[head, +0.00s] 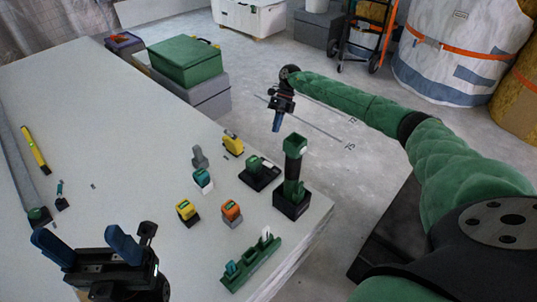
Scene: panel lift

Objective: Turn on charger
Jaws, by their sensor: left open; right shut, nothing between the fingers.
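A black base with a green block on it (262,173), which looks like a charger, sits on the light table near its right edge. Beside it a green and black upright tool (292,172) stands on a black foot. A green strip (250,264) with a teal piece and a white piece standing on it lies at the table's near right edge. I cannot tell which part is the switch. My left gripper (86,245) is open and empty over the near left of the table. My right gripper (277,124) is shut and empty, beyond the table's right edge, apart from everything.
Small yellow (187,210), orange (231,213) and teal (203,179) blocks stand on the table (110,130) near the charger. A yellow level (35,149) lies at left. The table's middle is mostly clear.

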